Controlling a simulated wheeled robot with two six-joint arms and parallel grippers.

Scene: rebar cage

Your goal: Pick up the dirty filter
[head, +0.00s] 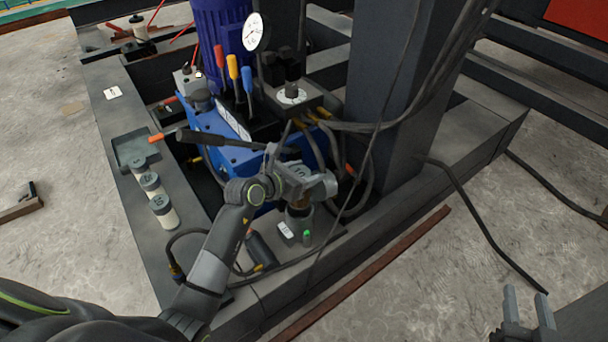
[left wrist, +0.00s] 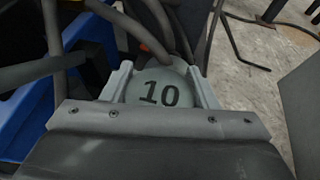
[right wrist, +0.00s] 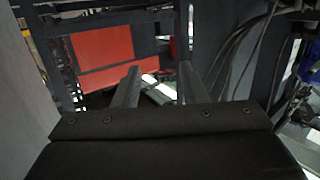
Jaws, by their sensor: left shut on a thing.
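My left gripper (head: 312,186) is shut on a round, pale grey-green top marked "10", the filter (left wrist: 160,92), in the left wrist view. Its two fingers stand on either side of the top. In the head view this gripper is over a brownish cylindrical part (head: 298,216) at the front of the blue pump unit; how the two join is hidden. No dirt shows on the top. My right gripper (head: 527,312) is at the bottom right, away from the unit. In the right wrist view its fingers (right wrist: 158,86) are apart with nothing between them.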

